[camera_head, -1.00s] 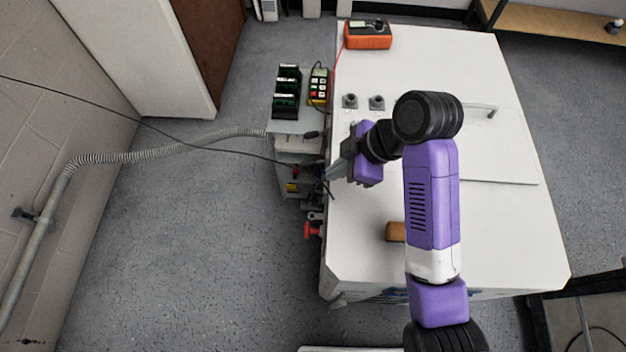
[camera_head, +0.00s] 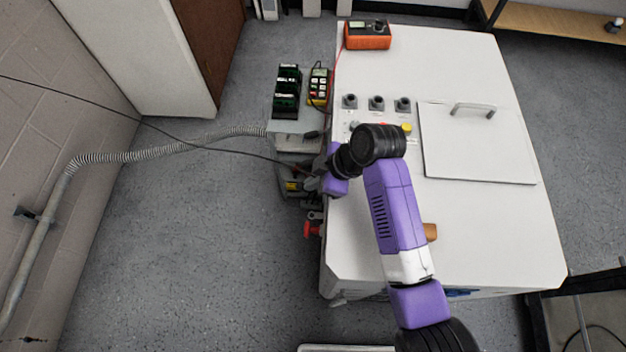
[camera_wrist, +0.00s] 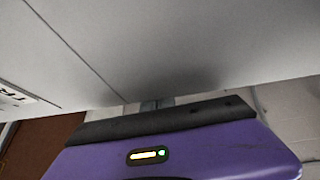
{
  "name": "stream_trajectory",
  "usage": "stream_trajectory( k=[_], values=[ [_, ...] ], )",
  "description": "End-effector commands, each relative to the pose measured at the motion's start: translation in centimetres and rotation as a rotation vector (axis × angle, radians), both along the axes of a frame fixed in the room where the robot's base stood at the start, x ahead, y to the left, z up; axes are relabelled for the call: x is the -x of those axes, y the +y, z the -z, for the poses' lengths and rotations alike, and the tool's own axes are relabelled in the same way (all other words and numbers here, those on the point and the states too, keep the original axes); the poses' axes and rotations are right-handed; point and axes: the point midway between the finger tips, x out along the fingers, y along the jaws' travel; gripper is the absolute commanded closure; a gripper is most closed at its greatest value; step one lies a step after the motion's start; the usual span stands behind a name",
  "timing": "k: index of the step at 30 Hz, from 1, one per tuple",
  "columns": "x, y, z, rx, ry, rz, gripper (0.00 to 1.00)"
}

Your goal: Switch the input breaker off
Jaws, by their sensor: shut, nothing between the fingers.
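The white transformer cabinet (camera_head: 480,220) stands on the right in the head view, with several fittings along its left side. My gripper (camera_head: 303,184) is at that left side, pointing left past the cabinet's edge, by a yellow label (camera_head: 292,186). Its fingers look shut and empty, but they are small and dark here. The input breaker cannot be made out for certain; my gripper and wrist cover part of that side. In the wrist view a pale panel (camera_wrist: 200,40) fills the top, close above my purple gripper body, and the fingertips are mostly hidden.
A red handle (camera_head: 312,229) sticks out of the cabinet's left side, nearer than my gripper. A grey shelf (camera_head: 290,127) holds green modules (camera_head: 287,92) and a yellow meter (camera_head: 319,87). A black cable (camera_head: 215,150) crosses to the cabinet. The floor at left is clear.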

Motion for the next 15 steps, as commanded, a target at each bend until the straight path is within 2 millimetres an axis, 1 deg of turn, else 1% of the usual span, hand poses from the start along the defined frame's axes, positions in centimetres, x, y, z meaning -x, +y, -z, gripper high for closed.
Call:
stream_trajectory(
  k=[15],
  values=[
    [-0.01, 0.52, 0.12, 0.067, 0.003, -0.001, 1.00]
  ],
)
